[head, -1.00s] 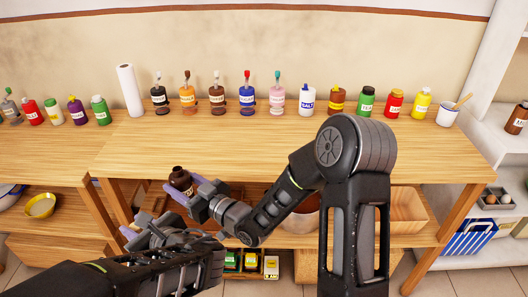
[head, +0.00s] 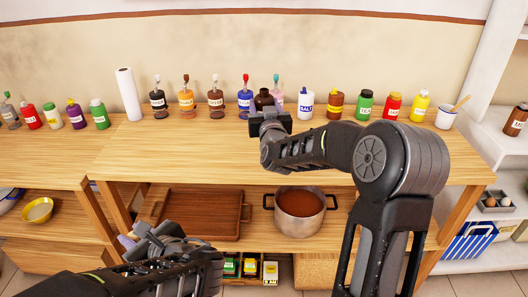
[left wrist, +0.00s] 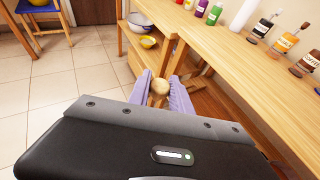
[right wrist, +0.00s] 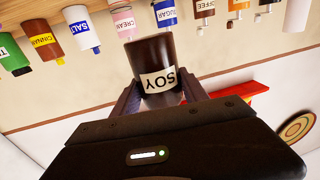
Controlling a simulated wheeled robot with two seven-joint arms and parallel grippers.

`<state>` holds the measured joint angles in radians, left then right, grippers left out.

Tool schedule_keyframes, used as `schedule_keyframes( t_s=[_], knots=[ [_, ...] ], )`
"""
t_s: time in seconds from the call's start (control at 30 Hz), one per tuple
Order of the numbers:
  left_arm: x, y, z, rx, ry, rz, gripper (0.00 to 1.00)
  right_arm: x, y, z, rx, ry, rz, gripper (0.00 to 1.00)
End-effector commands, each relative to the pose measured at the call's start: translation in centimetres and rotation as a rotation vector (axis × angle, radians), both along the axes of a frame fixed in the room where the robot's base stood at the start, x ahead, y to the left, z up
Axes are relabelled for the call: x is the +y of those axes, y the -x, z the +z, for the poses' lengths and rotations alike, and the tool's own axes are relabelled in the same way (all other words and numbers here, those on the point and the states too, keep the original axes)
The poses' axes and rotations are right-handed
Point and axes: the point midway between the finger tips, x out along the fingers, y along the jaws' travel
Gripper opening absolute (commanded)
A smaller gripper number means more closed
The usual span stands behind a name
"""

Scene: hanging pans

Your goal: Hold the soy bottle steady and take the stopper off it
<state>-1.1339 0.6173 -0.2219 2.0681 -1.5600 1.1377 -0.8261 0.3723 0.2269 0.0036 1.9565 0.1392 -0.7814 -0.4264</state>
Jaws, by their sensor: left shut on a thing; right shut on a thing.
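The dark brown soy bottle (head: 263,98) is upright at the back of the counter, in front of the row of bottles. My right gripper (head: 265,118) is shut on it. In the right wrist view the SOY label of the bottle (right wrist: 153,58) shows between the fingers. I cannot tell whether its base touches the counter. My left gripper (head: 128,242) is low at the left, far from the bottle. In the left wrist view its lavender fingers are shut on a round tan stopper (left wrist: 160,87), away from the bottle.
The counter (head: 200,150) is clear in front of the bottle row. A pink cream bottle (head: 278,97) and a blue sugar bottle (head: 246,102) stand close to the soy bottle. A brown tray (head: 195,214) and a pot (head: 300,222) are on the lower shelf.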

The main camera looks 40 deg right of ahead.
Motion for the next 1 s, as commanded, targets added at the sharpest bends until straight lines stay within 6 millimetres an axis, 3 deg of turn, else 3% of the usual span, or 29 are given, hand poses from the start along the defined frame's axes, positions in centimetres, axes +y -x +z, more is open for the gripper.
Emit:
schedule_keyframes(
  t_s=[0.2, 0.53, 0.87, 1.0],
  knots=[
    [0.0, 0.0, 0.0, 0.0, 0.0, 0.0, 0.0, 0.0, 0.0, -0.6, 0.0, 0.001, 0.001, 0.0],
    [0.0, 0.0, 0.2, 0.0, 0.0, 0.0, 0.0, 0.1, 0.0, -5.8, 0.001, 0.0, 0.002, 0.0],
    [0.0, 0.0, 0.1, 0.0, 0.0, 0.0, 0.0, 0.1, 0.0, -6.2, -0.002, 0.001, 0.002, 0.0],
    [0.0, 0.0, 0.2, 0.0, 0.0, 0.0, 0.0, 0.1, 0.0, -7.4, 0.002, -0.001, 0.001, 0.0]
  ],
)
